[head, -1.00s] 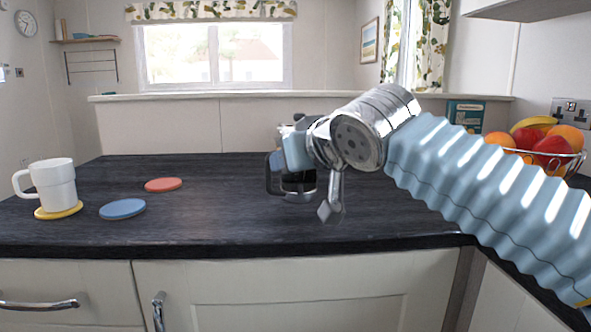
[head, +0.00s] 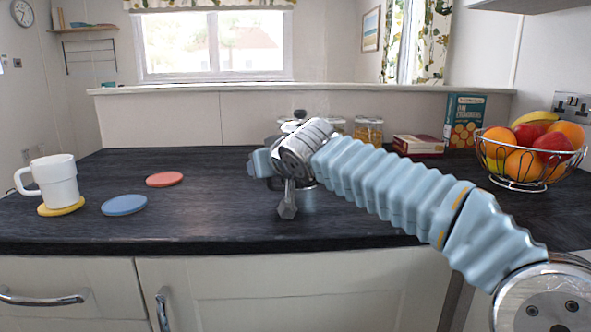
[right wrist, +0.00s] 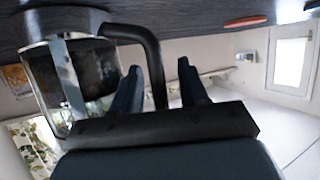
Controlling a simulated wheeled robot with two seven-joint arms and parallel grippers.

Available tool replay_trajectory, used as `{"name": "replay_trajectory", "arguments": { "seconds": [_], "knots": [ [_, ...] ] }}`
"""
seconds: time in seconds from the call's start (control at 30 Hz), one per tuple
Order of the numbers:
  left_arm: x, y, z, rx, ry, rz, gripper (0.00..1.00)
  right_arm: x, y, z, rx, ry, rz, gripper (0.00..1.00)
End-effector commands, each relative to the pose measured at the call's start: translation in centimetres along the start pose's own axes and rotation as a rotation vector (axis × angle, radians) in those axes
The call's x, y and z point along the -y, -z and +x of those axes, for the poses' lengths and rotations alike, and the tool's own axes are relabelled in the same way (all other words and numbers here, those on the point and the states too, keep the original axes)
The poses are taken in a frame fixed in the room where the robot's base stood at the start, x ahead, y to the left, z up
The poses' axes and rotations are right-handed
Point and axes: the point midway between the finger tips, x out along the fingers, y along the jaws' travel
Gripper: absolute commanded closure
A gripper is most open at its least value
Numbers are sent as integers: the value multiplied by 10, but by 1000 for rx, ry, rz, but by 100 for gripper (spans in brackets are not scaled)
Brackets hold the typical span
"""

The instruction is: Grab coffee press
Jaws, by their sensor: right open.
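The coffee press (head: 308,186) stands on the dark worktop, mostly hidden behind my right gripper in the head view. In the right wrist view the press (right wrist: 88,80) shows a glass body with metal bands and a black handle (right wrist: 154,62). My right gripper (right wrist: 160,66) is open, with one finger on each side of the handle. The handle lies between the fingers, and I cannot tell whether they touch it. In the head view the right gripper (head: 262,162) is at the press's left side. My left gripper is not in view.
A white mug (head: 56,181) stands on a yellow coaster (head: 62,208) at the left. A blue coaster (head: 124,205) and red coaster (head: 164,179) lie nearby. Behind my arm are jars (head: 369,131), a low box (head: 418,146), a tall box (head: 463,121) and a fruit basket (head: 520,184).

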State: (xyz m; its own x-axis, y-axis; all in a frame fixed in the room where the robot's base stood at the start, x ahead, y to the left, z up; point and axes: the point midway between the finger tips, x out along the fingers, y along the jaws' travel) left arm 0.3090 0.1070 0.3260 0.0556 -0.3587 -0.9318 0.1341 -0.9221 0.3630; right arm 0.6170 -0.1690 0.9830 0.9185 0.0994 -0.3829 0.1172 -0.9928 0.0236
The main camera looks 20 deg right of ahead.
Motion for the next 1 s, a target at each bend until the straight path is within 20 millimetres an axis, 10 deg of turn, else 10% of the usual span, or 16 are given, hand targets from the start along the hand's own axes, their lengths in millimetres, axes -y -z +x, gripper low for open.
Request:
{"name": "replay_trajectory", "arguments": {
  "seconds": [0.17,0.47,1.0],
  "knots": [
    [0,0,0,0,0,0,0,0,0,0,-1,0,0,57],
    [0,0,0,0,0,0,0,0,0,0,0,0,0,100],
    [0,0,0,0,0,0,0,0,0,0,0,0,0,100]
  ]
}}
